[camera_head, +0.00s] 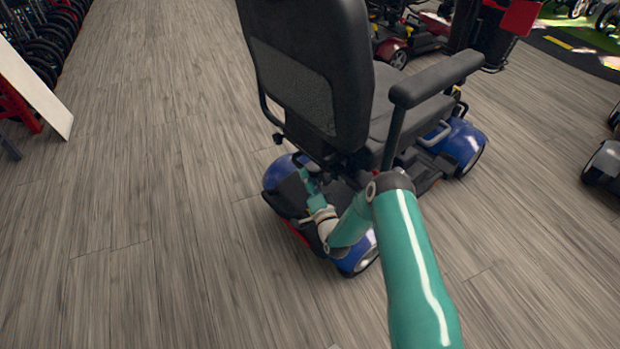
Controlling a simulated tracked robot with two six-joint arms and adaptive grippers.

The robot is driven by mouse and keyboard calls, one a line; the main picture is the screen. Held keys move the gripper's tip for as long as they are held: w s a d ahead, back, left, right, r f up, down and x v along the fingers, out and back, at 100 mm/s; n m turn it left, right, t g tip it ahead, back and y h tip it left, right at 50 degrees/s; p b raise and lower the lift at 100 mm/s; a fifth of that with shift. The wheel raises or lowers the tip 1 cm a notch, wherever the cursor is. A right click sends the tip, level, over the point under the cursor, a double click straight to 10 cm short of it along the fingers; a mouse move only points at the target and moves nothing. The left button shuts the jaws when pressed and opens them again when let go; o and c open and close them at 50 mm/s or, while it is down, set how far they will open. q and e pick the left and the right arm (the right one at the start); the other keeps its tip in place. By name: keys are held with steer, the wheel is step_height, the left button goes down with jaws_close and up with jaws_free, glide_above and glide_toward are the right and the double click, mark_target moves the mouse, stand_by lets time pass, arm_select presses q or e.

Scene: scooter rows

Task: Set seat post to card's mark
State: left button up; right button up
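A scooter with a black seat (312,75) and blue body panels (457,143) stands in front of me, its seat back turned toward me. My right arm comes in from the lower right and reaches down to the scooter's rear, under the seat. My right gripper (311,188) is there, small and dark against the black parts; I cannot tell whether it is open or touching anything. The seat post is hidden under the seat and behind my arm. No card or mark can be made out. My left gripper is not in view.
The seat's armrest (437,79) juts out to the right above my arm. A white panel (32,88) and a row of wheels (42,45) are at the left edge. Other scooters (405,32) stand behind and at the right edge. Wooden floor at left is clear.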

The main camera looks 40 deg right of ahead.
steer(key=v, duration=1.2)
stand_by(0.4)
